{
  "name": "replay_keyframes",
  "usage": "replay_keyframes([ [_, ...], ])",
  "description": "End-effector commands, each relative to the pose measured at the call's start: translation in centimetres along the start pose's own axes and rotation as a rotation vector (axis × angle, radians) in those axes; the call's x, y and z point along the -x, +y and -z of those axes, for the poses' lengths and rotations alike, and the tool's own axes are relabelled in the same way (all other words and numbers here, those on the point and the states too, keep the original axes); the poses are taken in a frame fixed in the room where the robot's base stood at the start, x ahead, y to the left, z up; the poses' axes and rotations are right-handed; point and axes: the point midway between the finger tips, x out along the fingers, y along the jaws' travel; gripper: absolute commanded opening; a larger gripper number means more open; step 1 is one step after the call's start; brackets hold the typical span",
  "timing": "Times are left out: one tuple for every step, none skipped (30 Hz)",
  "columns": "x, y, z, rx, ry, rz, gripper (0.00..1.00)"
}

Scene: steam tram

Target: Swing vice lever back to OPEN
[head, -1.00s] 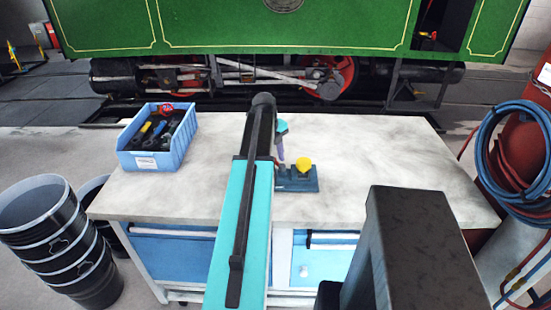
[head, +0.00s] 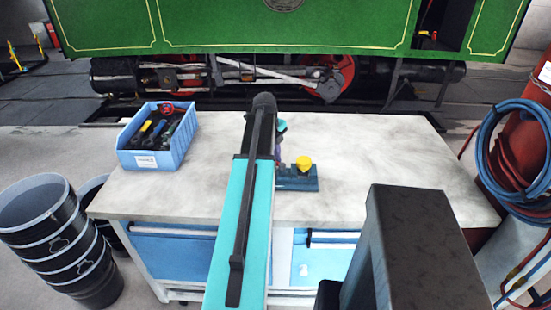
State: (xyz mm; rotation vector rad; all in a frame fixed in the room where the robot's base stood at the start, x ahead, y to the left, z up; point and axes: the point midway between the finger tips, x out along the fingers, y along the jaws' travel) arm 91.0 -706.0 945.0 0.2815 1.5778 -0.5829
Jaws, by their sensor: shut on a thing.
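The small blue vice (head: 298,184) sits on the grey-white worktop, just right of my forearm. A yellow knob (head: 304,162) stands on top of it. My forearm covers the vice's left end. My gripper (head: 278,150) is mostly hidden behind the forearm, at the vice's left end; only a thin purple and teal strip of the wrist and hand shows. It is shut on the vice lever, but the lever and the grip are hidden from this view. Any OPEN marking is too small to see.
A blue bin (head: 158,155) of tools stands at the worktop's back left. The worktop (head: 390,165) is clear to the right. Black buckets (head: 45,225) stand on the floor at left, hoses (head: 515,150) hang at right. The green tram (head: 230,25) is behind.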

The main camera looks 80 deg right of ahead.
Motion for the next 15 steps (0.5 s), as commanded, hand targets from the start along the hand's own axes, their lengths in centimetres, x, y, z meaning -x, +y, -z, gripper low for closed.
replay_keyframes([
  [0.1,0.2,-0.2,0.032,-0.015,0.002,0.00],
  [0.1,0.3,-0.2,0.052,-0.019,0.002,0.00],
  [0.1,0.4,-0.2,0.081,-0.025,0.002,0.00],
  [0.2,0.4,-0.1,0.104,-0.030,0.002,0.00],
  [0.2,0.5,-0.1,0.128,-0.034,0.002,0.00],
  [0.2,0.6,-0.1,0.160,-0.040,0.002,0.00],
  [0.2,0.7,-0.1,0.184,-0.045,0.002,0.00],
  [0.3,0.8,0.0,0.208,-0.051,0.002,0.00],
  [0.3,0.9,0.0,0.242,-0.058,0.002,0.00],
  [0.3,0.9,0.0,0.267,-0.063,0.002,0.00],
  [0.3,1.0,0.1,0.293,-0.068,0.003,0.00],
  [0.4,1.1,0.1,0.326,-0.074,0.003,0.00],
  [0.4,1.2,0.1,0.351,-0.080,0.003,0.00],
  [0.4,1.3,0.1,0.377,-0.085,0.003,0.00],
  [0.4,1.4,0.2,0.410,-0.092,0.003,0.00],
])
